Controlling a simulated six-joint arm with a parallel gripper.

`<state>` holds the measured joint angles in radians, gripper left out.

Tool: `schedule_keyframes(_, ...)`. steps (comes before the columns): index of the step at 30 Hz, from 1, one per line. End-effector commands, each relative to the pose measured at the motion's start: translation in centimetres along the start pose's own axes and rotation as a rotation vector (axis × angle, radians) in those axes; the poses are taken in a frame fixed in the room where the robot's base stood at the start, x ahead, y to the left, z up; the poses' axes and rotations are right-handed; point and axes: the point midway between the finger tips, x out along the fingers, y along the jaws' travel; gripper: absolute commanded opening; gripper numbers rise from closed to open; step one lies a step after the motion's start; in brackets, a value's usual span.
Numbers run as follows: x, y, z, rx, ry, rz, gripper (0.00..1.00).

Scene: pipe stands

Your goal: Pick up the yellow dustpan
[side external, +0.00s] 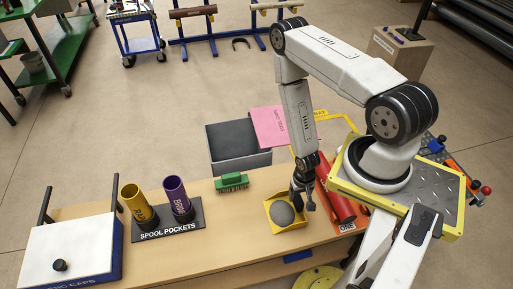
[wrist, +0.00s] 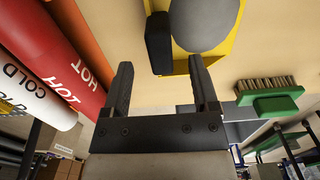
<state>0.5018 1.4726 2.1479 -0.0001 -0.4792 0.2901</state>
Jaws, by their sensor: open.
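The yellow dustpan (side external: 290,228) lies on the wooden bench, with a round grey thing (side external: 283,214) in it. In the wrist view the dustpan (wrist: 224,56) and the grey thing (wrist: 205,22) are at the top, partly cut off. A black block (wrist: 158,43), seemingly the dustpan's handle, sticks out from its side. My gripper (side external: 304,205) points down at the dustpan's right side. In the wrist view my gripper (wrist: 160,68) is open, with the black block beyond and between its fingertips. I cannot tell whether they touch.
A red pipe (side external: 337,198) lies close right of my gripper; it reads HOT in the wrist view. A green brush (side external: 232,182) lies behind left. A grey bin (side external: 238,147) stands behind the bench. Spool pockets (side external: 170,229) hold yellow and purple tubes at left.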

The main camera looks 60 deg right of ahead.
Motion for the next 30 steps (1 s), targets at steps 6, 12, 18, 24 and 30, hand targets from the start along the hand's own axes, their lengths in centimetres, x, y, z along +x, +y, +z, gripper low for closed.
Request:
schedule_keyframes(6,1.3,0.0,0.1,0.000,-0.001,0.000,0.76)
schedule_keyframes(12,3.2,-0.1,0.1,-0.001,-0.001,0.000,0.76)
schedule_keyframes(18,4.7,0.0,0.1,0.000,-0.003,0.001,0.76)
schedule_keyframes(24,5.1,0.0,0.1,0.000,-0.003,0.001,0.76)
schedule_keyframes(30,5.0,0.0,0.1,0.000,-0.003,0.001,0.76)
